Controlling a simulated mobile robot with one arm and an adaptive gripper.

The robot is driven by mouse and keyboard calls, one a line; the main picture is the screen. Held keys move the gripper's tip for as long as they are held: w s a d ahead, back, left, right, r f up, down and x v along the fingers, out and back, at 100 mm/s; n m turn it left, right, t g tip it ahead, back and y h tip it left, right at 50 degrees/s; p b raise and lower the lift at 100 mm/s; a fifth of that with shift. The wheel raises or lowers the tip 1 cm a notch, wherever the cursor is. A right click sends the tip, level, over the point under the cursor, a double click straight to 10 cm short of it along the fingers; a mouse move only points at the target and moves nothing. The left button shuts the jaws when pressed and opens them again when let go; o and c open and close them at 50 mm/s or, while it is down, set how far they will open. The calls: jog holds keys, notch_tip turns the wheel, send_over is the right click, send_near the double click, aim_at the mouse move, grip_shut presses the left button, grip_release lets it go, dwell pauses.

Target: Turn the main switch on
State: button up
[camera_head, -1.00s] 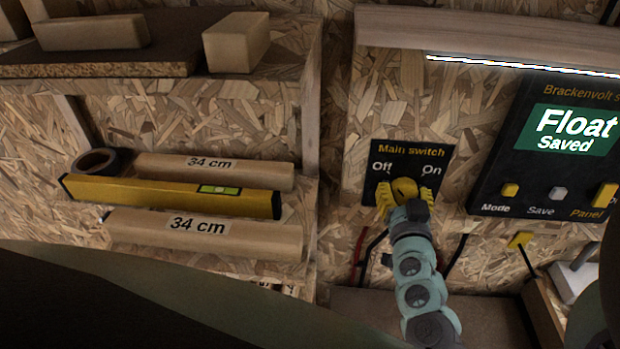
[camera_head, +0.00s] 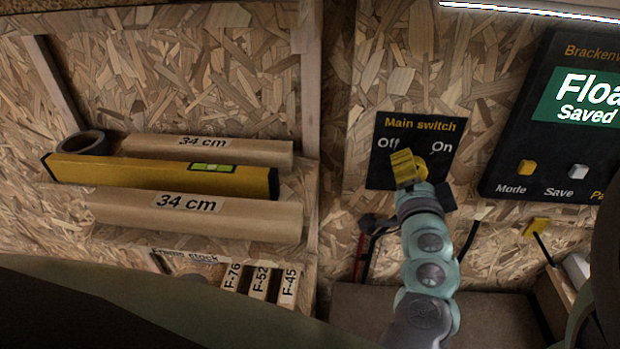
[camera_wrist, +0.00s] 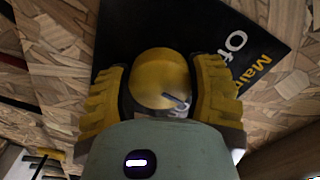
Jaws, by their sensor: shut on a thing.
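The main switch panel (camera_head: 385,178) is a black plate on the chipboard wall, marked Off at left and On at right. It also shows in the wrist view (camera_wrist: 215,38), where Off is readable and On is out of view. My gripper (camera_head: 407,166) is at the panel, below and between the two words. In the wrist view its yellow ribbed fingers lie on either side of a round yellow knob (camera_wrist: 158,76), shut on it. A small grey mark shows on the knob. In the head view the knob is mostly hidden by my gripper, and its setting is unclear.
A black display (camera_head: 520,140) reading Float and Saved is on the right, with buttons below. A shelf on the left holds a yellow spirit level (camera_head: 130,173), two 34 cm wooden pieces and a tape roll (camera_head: 84,143). Cables hang below the panel.

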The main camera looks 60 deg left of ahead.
jog(key=m, duration=0.6)
jog(key=shift+b, duration=0.3)
jog(key=shift+m, duration=0.3)
jog(key=o, duration=1.2)
jog(key=shift+o, duration=0.2)
jog(key=shift+s, duration=0.1)
